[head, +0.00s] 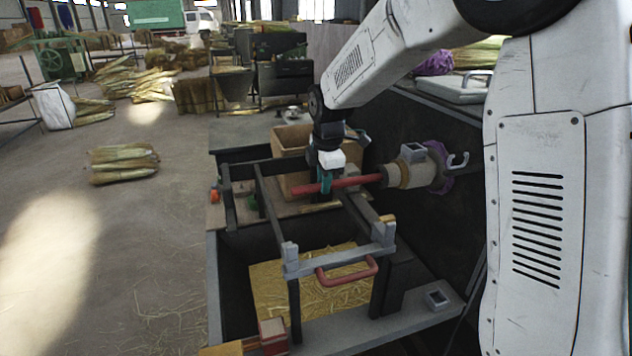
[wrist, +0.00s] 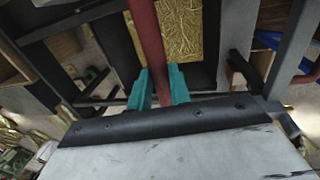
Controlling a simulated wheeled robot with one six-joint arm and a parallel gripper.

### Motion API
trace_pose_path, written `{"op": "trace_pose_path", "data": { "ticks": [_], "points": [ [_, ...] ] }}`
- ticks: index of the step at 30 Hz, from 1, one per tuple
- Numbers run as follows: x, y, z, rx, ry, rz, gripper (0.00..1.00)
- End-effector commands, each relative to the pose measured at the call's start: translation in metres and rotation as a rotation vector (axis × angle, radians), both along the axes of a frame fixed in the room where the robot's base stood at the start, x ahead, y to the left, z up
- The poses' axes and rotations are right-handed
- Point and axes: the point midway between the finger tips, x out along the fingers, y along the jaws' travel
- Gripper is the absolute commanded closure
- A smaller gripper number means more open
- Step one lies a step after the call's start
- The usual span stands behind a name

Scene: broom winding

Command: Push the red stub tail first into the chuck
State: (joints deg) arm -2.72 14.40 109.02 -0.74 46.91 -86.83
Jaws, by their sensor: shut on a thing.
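The red stub (head: 350,182) is a straight red rod lying level in the head view. My gripper (head: 325,186) is shut on it, nearer its left end. In the wrist view my gripper's teal fingers (wrist: 160,88) stand on both sides of the red stub (wrist: 146,35), which runs up out of the picture. The chuck (head: 397,176) is the tan and grey round part to the right, with a purple ring behind it. The stub's right end meets the chuck's face; I cannot tell how deep it sits.
A dark rail frame (head: 292,258) with a red handle (head: 347,272) stands in front, over a straw-filled tray (head: 262,290). A wooden box (head: 287,141) is behind my gripper. Open floor lies left.

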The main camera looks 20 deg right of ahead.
Motion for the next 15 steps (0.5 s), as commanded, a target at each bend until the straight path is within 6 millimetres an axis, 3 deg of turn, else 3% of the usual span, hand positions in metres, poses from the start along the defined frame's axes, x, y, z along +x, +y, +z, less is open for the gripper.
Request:
{"op": "trace_pose_path", "data": {
  "ticks": [15],
  "points": [
    [0.000,-0.037,0.000,-0.001,0.000,-0.002,1.00]
  ]
}}
